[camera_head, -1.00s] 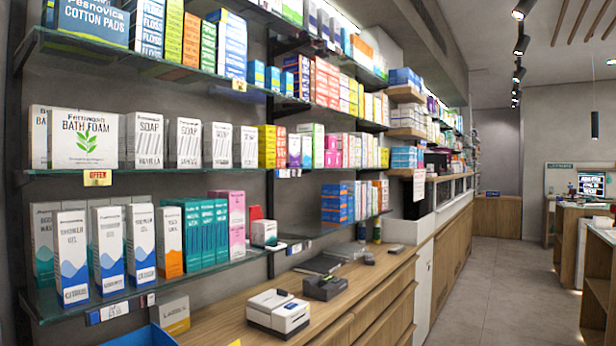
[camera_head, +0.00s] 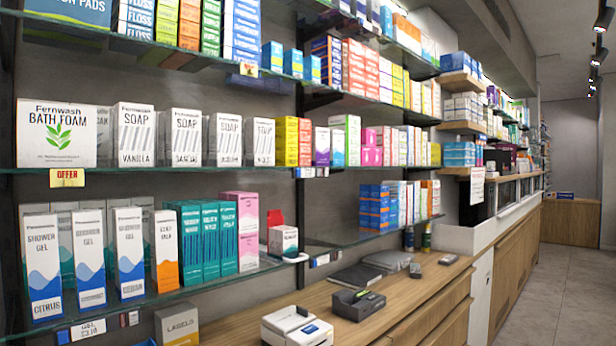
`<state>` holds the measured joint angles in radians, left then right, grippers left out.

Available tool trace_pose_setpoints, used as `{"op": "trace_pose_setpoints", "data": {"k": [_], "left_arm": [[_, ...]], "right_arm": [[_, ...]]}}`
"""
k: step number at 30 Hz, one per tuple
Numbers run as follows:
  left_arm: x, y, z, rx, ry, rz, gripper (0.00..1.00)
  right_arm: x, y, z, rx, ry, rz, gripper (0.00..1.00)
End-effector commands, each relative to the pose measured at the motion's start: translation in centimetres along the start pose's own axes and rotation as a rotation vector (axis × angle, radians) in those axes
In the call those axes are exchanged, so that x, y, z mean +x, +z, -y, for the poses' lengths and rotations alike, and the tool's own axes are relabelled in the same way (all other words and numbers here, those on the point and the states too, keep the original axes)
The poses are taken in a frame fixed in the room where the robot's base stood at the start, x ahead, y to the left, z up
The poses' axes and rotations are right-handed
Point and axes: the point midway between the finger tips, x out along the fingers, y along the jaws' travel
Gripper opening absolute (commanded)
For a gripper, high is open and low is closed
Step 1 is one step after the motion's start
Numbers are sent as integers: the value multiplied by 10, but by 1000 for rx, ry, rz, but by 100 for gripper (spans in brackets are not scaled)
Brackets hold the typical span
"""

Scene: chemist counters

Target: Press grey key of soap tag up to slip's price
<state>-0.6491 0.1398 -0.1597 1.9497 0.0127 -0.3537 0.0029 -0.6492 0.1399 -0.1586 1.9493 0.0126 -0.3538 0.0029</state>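White soap boxes (camera_head: 226,139) stand in a row on the middle glass shelf, right of a wide Fernwash bath foam box (camera_head: 57,134). No price tag with a grey key can be made out on the shelf edge below the soap. Small tags (camera_head: 312,172) hang farther right on that edge, too small to read. A yellow offer card (camera_head: 67,178) hangs below the bath foam. A price tag (camera_head: 88,330) hangs under the shower gel on the lower shelf, its digits unclear. I cannot identify a price slip. Neither of my grippers is in view.
A wooden counter (camera_head: 415,300) runs below the shelves. A white and blue device (camera_head: 297,328), a dark card terminal (camera_head: 358,303) and a labels box (camera_head: 177,325) stand on it. Shower gel boxes (camera_head: 41,262) fill the lower shelf's left. Free floor (camera_head: 545,290) lies at the right.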

Motion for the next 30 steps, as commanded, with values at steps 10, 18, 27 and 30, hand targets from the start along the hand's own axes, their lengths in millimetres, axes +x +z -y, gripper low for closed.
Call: {"op": "trace_pose_setpoints", "data": {"k": [10,18,27,30], "left_arm": [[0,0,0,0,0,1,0],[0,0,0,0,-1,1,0],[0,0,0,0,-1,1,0],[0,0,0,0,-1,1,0]], "right_arm": [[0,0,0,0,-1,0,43],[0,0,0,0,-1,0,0],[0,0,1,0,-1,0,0],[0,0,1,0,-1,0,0]]}}
